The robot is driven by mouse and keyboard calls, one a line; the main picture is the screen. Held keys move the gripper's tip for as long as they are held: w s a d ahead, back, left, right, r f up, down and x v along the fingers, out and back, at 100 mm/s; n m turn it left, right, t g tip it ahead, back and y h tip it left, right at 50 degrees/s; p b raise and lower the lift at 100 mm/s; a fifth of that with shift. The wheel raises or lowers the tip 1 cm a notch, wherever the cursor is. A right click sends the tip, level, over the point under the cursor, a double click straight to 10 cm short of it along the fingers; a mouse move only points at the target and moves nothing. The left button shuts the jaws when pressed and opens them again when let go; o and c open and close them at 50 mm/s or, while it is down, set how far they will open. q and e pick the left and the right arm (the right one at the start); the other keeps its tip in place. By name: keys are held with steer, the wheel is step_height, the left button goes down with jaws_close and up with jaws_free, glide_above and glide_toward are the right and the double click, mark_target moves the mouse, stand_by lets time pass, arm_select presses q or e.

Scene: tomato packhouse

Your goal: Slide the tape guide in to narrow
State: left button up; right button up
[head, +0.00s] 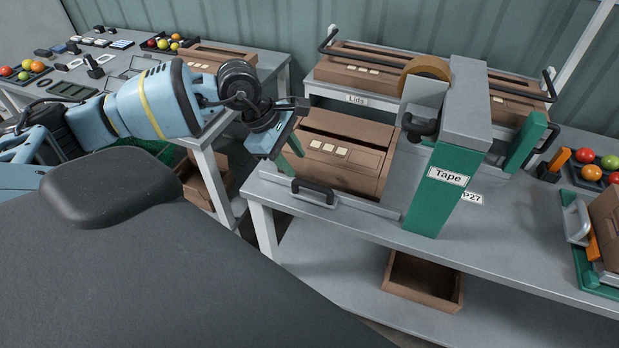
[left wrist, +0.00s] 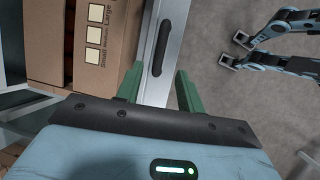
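The tape guide (head: 345,203) is a grey rail with a black bar handle (head: 313,191), along the front edge of the grey bench. A brown carton (head: 345,172) lies behind it, next to the green and grey tape machine (head: 433,195) labelled "Tape". My right gripper is not in view.
A lids shelf (head: 357,99) stands behind the bench. A green tray (head: 590,268) with a carton is at the right, near tomatoes (head: 587,156). A brown box (head: 425,281) is on the lower shelf. Another table (head: 237,60) stands at the back left.

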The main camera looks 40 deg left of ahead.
mark_target(311, 184)
arm_select(q)
steer(key=shift+x, duration=3.95)
steer(key=shift+d, duration=0.1)
jaws_close()
